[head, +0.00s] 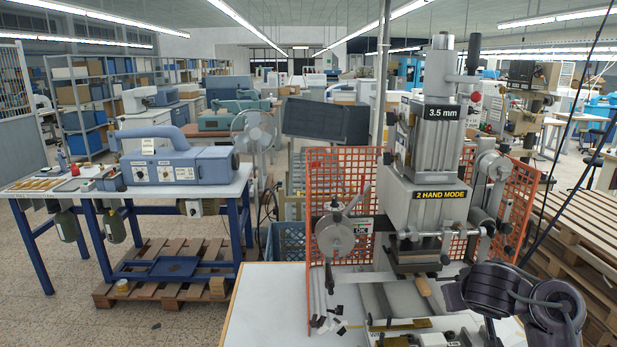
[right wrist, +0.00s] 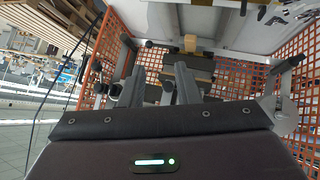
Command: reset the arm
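My right arm (head: 515,298) shows as dark rounded links at the lower right of the head view, beside the stamping press (head: 428,205). My right gripper (right wrist: 159,82) shows in the right wrist view as two grey fingers standing apart, with nothing visible between them. It points toward the press area, and the press parts behind it make its outline hard to read. Its fingertips cannot be made out in the head view. My left arm and left gripper are not in view.
An orange mesh guard (head: 333,180) stands around the press on the white table (head: 262,300). Small dark pieces (head: 322,322) lie at the table's front. A blue-grey machine (head: 178,160) stands on a bench at left. Stacked wooden pallets (head: 580,230) are close at right.

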